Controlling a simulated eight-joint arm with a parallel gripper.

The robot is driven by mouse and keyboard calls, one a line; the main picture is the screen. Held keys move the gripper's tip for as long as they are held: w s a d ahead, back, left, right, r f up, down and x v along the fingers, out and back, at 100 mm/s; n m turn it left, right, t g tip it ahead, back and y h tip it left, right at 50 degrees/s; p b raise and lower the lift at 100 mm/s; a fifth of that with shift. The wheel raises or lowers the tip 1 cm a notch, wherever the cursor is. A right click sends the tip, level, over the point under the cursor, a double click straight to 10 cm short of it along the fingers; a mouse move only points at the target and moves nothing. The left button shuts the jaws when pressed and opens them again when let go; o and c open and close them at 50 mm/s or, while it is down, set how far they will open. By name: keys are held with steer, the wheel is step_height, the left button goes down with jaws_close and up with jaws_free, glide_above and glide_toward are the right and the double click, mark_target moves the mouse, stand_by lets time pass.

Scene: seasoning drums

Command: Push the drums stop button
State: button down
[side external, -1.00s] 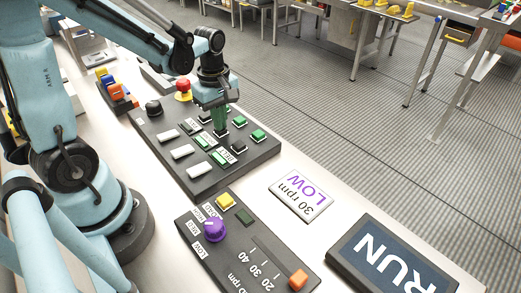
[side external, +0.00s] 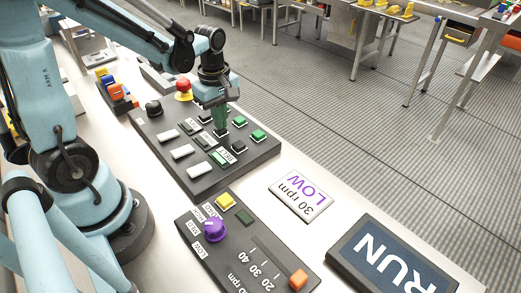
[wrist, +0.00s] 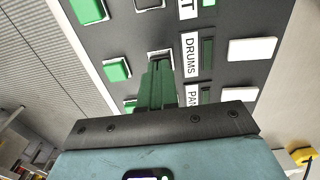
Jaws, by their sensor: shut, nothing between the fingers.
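The dark button panel (side external: 190,183) has rows of white, black and green buttons. In the wrist view the DRUMS label (wrist: 190,54) sits between a white button (wrist: 252,49) and a black button in a pale frame (wrist: 160,52). My gripper (side external: 220,126) is shut and empty, its green fingers pointing down at this black stop button. The fingertips (wrist: 158,66) cover part of the button and appear to touch it; the contact itself is hidden. The DRUMS lamp (wrist: 207,52) looks dark. The drums row's green button (wrist: 117,69) is beside it.
A red mushroom button (side external: 183,85) and black knob (side external: 153,107) stand at the panel's far end. Neighbouring buttons lie close to the fingers.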

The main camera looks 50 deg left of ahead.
mark_target(222, 132)
step_height(222, 132, up, 12)
stand_by(0.6)
stand_by(0.5)
steer(key=s+d+f+m+t, duration=0.2)
steer(key=d+m+t, duration=0.5)
steer(key=m, duration=1.1)
steer(key=shift+s+d+f, duration=0.2)
steer(key=shift+s+f, duration=0.1)
steer(key=shift+f, duration=0.2)
